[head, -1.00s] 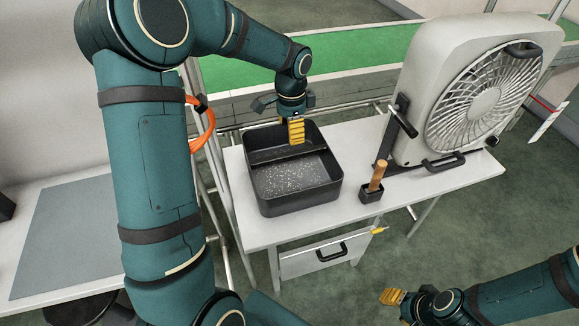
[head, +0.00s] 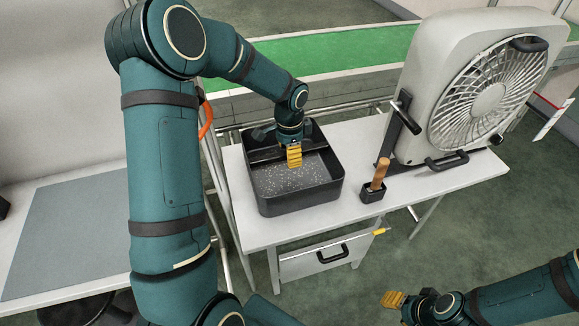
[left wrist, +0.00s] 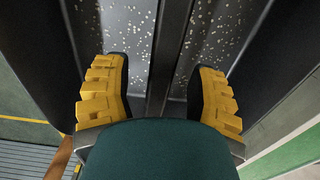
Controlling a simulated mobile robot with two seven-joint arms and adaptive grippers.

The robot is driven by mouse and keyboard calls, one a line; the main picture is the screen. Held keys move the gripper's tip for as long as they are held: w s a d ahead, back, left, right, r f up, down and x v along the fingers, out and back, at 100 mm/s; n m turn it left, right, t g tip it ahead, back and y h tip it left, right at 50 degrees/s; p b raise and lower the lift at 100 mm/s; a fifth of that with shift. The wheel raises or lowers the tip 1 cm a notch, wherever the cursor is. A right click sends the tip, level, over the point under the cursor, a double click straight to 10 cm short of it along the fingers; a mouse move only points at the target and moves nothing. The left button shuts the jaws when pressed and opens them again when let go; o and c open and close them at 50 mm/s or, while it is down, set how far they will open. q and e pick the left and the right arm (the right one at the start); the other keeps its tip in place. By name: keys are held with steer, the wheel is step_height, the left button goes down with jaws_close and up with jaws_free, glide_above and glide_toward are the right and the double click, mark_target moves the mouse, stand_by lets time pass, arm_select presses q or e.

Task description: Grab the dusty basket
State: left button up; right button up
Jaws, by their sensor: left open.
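The dusty basket (head: 302,199) is a dark, open, square bin with pale specks on its floor and a bar (head: 258,154) across it. It stands on the white table. My left gripper (head: 293,156) points down into the basket at the bar, its yellow fingers open. In the left wrist view, the open gripper (left wrist: 160,75) has one finger on each side of the dark bar (left wrist: 170,45), with gaps between. The speckled basket floor (left wrist: 122,30) lies beyond. My right gripper (head: 393,299) is low at the right, away from the basket; its opening is unclear.
A large grey fan (head: 485,95) stands on the table's right side. A small dark holder (head: 372,194) with a wooden-handled tool (head: 381,173) is between basket and fan. A green conveyor (head: 350,62) runs behind. A drawer (head: 322,262) is below the table.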

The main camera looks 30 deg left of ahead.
arm_select(q)
steer(key=shift+c, duration=0.4)
jaws_close()
